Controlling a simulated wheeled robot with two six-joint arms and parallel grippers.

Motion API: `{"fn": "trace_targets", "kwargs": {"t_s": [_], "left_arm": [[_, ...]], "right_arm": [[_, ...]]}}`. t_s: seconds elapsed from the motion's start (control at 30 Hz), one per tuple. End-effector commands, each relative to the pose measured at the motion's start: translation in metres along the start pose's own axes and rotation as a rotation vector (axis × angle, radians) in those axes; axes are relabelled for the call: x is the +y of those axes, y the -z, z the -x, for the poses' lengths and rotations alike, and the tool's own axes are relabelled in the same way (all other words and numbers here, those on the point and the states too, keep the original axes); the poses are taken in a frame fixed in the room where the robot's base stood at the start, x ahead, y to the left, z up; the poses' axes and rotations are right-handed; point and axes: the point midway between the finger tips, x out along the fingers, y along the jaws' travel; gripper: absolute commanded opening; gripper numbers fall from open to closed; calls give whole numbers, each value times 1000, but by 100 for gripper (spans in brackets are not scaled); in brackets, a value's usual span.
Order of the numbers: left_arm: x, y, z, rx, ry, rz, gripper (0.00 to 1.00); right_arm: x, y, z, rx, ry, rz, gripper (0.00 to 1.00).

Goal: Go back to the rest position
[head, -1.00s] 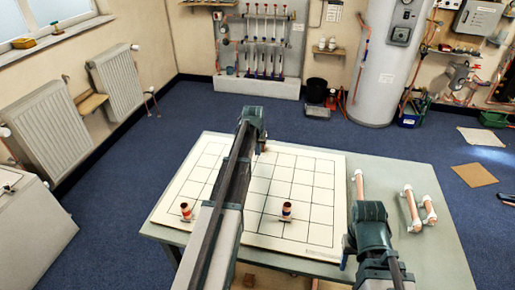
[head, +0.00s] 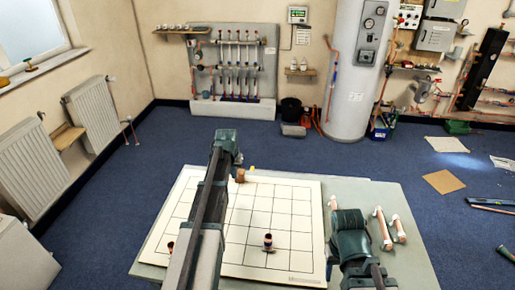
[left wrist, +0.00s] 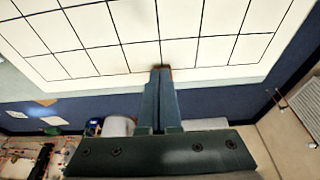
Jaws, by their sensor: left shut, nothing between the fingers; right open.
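My left gripper (left wrist: 163,98) shows in the left wrist view with its two fingers shut together and nothing held. They reach across the near edge of the white gridded board (left wrist: 105,20), and a small brown patch shows at their tips. In the head view my left arm crosses the board (head: 290,205), and I cannot make out its fingers. My right arm is folded at the board's right side, and its gripper is not in view. A copper fitting (head: 268,240) stands upright on the board, and another (head: 171,248) is at its left, partly cut off by my arm.
The board lies on a grey-green table (head: 405,195). Copper pipes with white ends (head: 383,228) lie right of my right arm. Radiators (head: 92,112) line the left wall, and a white cylinder tank (head: 350,75) stands at the back. Blue floor is open around the table.

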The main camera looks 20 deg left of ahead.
Motion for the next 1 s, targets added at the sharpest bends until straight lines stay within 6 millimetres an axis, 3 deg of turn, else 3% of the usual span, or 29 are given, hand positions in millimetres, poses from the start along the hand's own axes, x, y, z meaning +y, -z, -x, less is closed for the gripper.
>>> {"fn": "trace_targets", "kwargs": {"t_s": [0.17, 0.27, 0.37, 0.5, 0.6, 0.7, 0.8, 0.9, 1.0], "left_arm": [[9, -6, 1, -6, -2, -11, 0], [40, -26, 6, -29, -10, -53, 0], [90, -65, 15, -73, -18, -130, 0], [162, -139, 34, -149, -23, -261, 0], [200, -195, 50, -202, -17, -357, 0], [224, -245, 64, -245, -5, -441, 0], [238, -283, 76, -278, 7, -506, 0], [245, -307, 83, -299, 18, -549, 0], [248, -319, 87, -310, 25, -571, 0]], "right_arm": [[0, 0, 0, 0, 0, 0, 50], [0, 0, 0, 0, 0, 0, 50], [0, 0, 0, 0, 0, 0, 50], [0, 0, 0, 0, 0, 0, 50], [0, 0, 0, 0, 0, 0, 50], [0, 0, 0, 0, 0, 0, 50], [0, 0, 0, 0, 0, 0, 50], [0, 0, 0, 0, 0, 0, 50], [0, 0, 0, 0, 0, 0, 50]]}}
